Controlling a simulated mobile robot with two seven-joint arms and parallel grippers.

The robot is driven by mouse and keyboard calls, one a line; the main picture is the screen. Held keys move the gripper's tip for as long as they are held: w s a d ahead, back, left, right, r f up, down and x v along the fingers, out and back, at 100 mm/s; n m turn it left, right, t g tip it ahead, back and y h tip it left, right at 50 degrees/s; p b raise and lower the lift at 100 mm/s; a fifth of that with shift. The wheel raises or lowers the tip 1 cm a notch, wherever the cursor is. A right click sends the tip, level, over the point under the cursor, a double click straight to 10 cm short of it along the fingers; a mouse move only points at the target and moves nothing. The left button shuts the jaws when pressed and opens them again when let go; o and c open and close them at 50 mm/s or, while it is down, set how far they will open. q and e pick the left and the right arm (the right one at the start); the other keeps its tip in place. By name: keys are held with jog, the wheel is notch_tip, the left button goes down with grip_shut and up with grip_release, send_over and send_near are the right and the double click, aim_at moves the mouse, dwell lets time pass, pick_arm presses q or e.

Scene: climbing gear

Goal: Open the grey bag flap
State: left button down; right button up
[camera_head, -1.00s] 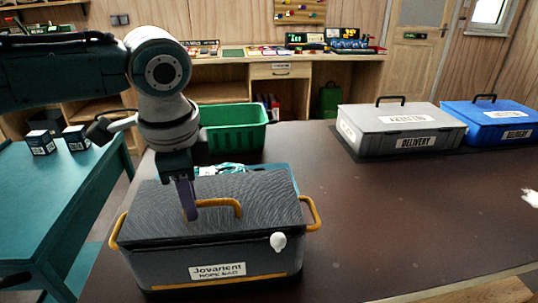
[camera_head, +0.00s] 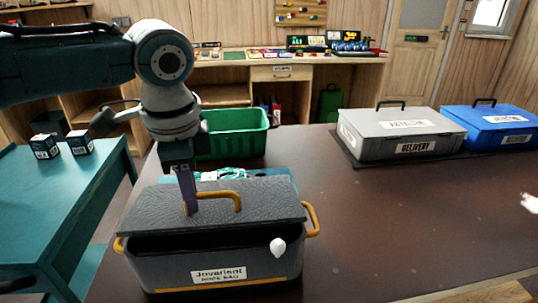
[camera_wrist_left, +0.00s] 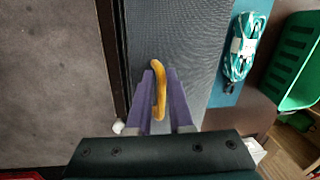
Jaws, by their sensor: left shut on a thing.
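The grey rope bag (camera_head: 270,264) stands on the brown table, with its label facing front. Its grey flap (camera_head: 265,210) is raised at the front edge, and a dark gap shows below it. A yellow handle (camera_head: 228,196) sits on top of the flap. My left gripper (camera_head: 190,208) reaches down from above and is shut on this handle. The left wrist view shows the purple fingers (camera_wrist_left: 160,105) on both sides of the yellow handle (camera_wrist_left: 160,80). A white knob (camera_head: 278,247) is at the bag's front right. My right gripper is not in view.
A teal rope coil (camera_wrist_left: 240,55) lies behind the bag, near a green crate (camera_head: 235,134). A grey delivery case (camera_head: 400,147) and a blue case (camera_head: 490,128) stand at the back right. The table (camera_head: 400,220) right of the bag is clear.

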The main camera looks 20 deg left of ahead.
pick_arm(q)
jog(key=shift+w+r, duration=0.1)
jog(key=shift+w+a+r, duration=0.25)
jog(key=shift+w+r, duration=0.2)
jog(key=shift+r, duration=0.05)
jog(key=shift+w+a+r, duration=0.2)
jog(key=shift+w+r, duration=0.2)
jog(key=shift+r, duration=0.1)
jog(key=c, duration=1.1)
grip_release()
jog(key=shift+w+a+r, duration=0.1)
jog(key=o, duration=0.4)
jog(key=shift+o, duration=0.3)
jog(key=o, duration=0.5)
jog(key=shift+o, duration=0.2)
